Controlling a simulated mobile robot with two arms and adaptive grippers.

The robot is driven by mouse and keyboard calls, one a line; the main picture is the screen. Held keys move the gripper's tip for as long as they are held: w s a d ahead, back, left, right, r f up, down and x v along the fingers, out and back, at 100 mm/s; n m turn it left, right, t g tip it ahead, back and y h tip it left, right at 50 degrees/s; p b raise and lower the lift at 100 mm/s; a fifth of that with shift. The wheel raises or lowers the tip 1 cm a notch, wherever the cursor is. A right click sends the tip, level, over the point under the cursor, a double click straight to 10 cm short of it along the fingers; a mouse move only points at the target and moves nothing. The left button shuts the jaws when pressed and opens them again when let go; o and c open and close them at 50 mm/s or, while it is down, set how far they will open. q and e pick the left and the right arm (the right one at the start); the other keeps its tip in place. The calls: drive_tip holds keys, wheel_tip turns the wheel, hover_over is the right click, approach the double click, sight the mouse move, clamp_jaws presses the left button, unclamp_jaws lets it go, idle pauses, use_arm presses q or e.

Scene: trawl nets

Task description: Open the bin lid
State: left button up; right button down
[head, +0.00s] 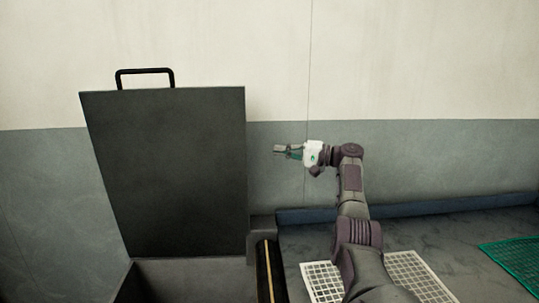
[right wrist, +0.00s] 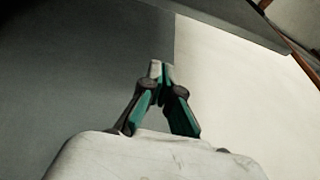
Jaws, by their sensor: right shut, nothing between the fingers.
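The bin lid (head: 170,165) stands raised, close to upright, in the left of the head view. It is a dark grey panel with a black loop handle (head: 145,71) on its top edge. The bin (head: 190,275) is below it, with its opening partly in view and its inside dark. My right gripper (head: 279,149) is to the right of the lid, apart from it, pointing left. It is shut and empty; its fingertips meet in the right wrist view (right wrist: 158,70). My left gripper is not in view.
A grey worktop (head: 440,245) with a blue back edge (head: 400,209) lies to the right of the bin. A white grid mat (head: 418,272) lies under my right arm, and a green net (head: 515,258) is at the far right. A two-tone wall stands behind.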

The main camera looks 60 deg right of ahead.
drive_tip(key=a+p+x, duration=0.1)
drive_tip(key=p+x, duration=0.2)
drive_tip(key=x, duration=0.6)
drive_tip(key=s+a+p, duration=0.2)
drive_tip(key=shift+s+a, duration=0.35)
drive_tip(key=shift+s, duration=0.05)
